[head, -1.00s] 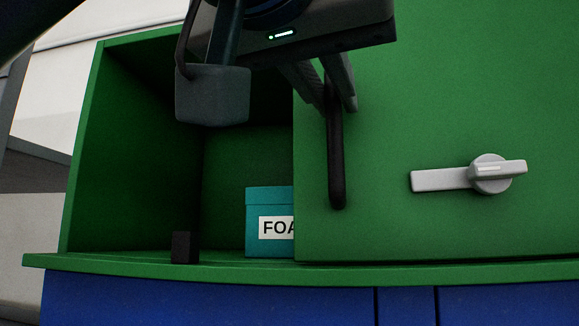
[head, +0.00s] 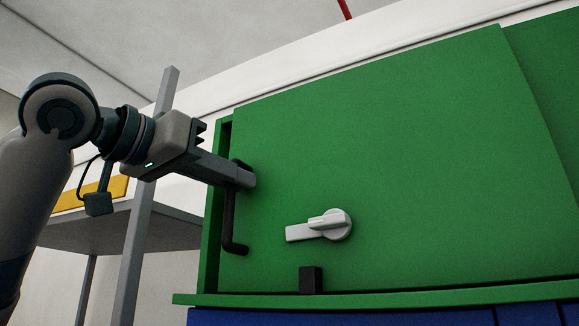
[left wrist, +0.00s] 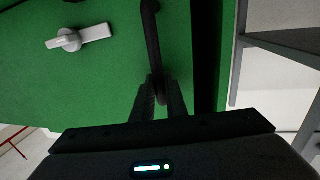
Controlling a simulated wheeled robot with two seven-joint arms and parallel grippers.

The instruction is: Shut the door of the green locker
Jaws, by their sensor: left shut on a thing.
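The green locker (head: 210,235) stands on a blue base, and its flat green door panel (head: 400,150) covers most of the front. A narrow dark gap (head: 225,150) shows between the door's left edge and the locker's side wall; it also shows in the left wrist view (left wrist: 206,50). My left gripper (head: 243,177) is shut on the black bar handle (head: 229,225) near its upper end. In the left wrist view the handle (left wrist: 150,35) runs between the two fingers. A grey turn latch (head: 322,226) sits on the door, right of the handle. My right gripper is not in view.
A small black block (head: 311,279) stands at the locker's front ledge (head: 400,290), in front of the door. A grey shelf rack (head: 130,225) with a yellow item (head: 95,193) stands to the left. White wall lies behind.

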